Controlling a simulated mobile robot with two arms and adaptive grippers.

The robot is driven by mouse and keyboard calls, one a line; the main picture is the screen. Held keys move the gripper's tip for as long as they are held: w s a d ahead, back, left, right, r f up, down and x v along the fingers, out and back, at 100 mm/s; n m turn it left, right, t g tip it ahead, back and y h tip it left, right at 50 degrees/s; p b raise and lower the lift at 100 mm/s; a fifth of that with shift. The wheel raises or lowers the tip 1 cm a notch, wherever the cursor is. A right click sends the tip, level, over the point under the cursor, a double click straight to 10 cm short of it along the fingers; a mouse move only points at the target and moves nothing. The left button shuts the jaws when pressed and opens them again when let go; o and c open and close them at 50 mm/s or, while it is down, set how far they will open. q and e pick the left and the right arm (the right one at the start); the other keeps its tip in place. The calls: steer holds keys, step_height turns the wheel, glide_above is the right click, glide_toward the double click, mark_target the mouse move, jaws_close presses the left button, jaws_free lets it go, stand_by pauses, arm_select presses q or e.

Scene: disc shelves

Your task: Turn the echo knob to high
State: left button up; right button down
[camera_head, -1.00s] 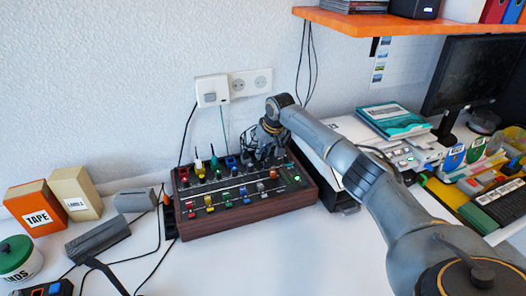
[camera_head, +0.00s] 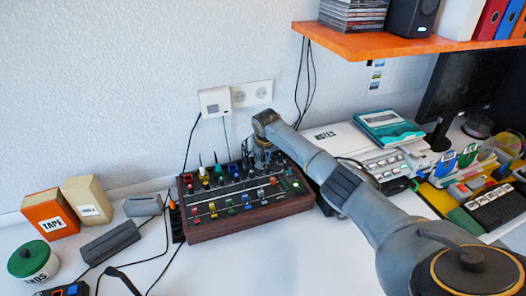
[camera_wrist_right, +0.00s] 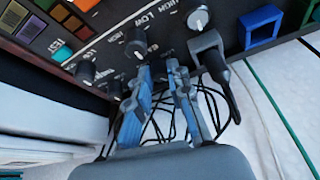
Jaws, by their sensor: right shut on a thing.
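The wood-framed console (camera_head: 250,219) stands on the white desk against the wall, with rows of coloured sliders, switches and small knobs. My right gripper (camera_head: 260,168) is at its back edge, pointing down onto the panel. In the right wrist view its two fingers (camera_wrist_right: 160,72) are shut on a small knob on the console panel, mostly hidden between the tips. A black knob with a pale top (camera_wrist_right: 137,45) is close beside the left fingertip. I cannot read an echo label. My left gripper is not in view.
A TAPE box (camera_head: 50,214), a labels box (camera_head: 86,200) and a green-lidded tin (camera_head: 33,262) stand left of the console. Cables run behind it. A notes stack and monitor (camera_head: 475,82) are to the right, under an orange shelf (camera_head: 400,45).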

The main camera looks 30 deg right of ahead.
steer(key=shift+a+m+g+h+p, duration=0.1)
steer(key=shift+m+g+h+p, duration=0.35)
steer(key=shift+m, duration=0.75)
steer(key=shift+t, duration=0.25)
steer(key=c, duration=1.2)
jaws_free()
steer(key=shift+r, duration=0.1)
steer(key=shift+v, duration=3.9)
steer(key=shift+w, duration=0.1)
